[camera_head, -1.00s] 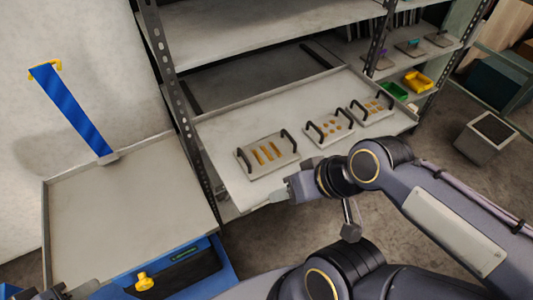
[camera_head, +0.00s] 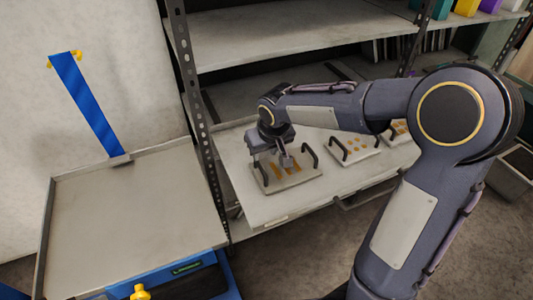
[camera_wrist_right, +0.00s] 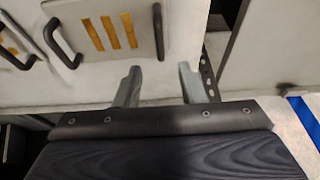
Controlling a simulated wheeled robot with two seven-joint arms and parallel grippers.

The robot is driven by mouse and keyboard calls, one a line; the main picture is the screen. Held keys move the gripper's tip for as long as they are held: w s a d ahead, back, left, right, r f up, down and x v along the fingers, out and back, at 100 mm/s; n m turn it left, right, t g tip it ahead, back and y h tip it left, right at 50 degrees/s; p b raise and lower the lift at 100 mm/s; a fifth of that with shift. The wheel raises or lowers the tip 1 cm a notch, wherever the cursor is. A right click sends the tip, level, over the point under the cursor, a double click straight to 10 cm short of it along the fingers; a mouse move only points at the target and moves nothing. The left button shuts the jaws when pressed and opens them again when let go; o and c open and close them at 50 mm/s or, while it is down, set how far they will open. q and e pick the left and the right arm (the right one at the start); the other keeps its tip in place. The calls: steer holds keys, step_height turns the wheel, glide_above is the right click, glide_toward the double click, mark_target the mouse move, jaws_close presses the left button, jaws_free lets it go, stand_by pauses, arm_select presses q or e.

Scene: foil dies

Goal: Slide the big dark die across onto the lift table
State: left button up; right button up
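The biggest die (camera_head: 293,184) is a light grey plate with orange slots and two black handles, not clearly dark. It lies on the pull-out shelf, left of two smaller dies. My right gripper (camera_head: 271,157) is over its left part, by the left handle. In the right wrist view the die (camera_wrist_right: 88,34) lies ahead of my open right gripper (camera_wrist_right: 159,72). One handle (camera_wrist_right: 158,32) lines up with the gap between the fingers, ahead of the tips. The lift table (camera_head: 130,210) has a bare grey top with raised rims and stands left of the shelf. My left gripper is out of view.
A dark perforated rack post (camera_head: 205,160) stands between the shelf (camera_head: 262,213) and the lift table. A smaller die (camera_head: 352,148) lies right of the big one, another partly behind my arm. An upper shelf (camera_head: 280,35) is above. A blue strip (camera_head: 88,105) rises behind the lift table.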

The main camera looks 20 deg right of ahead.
mark_target(261, 166)
steer(key=b+x, duration=0.7)
steer(key=x, duration=0.4)
steer(key=shift+f, duration=0.2)
jaws_close()
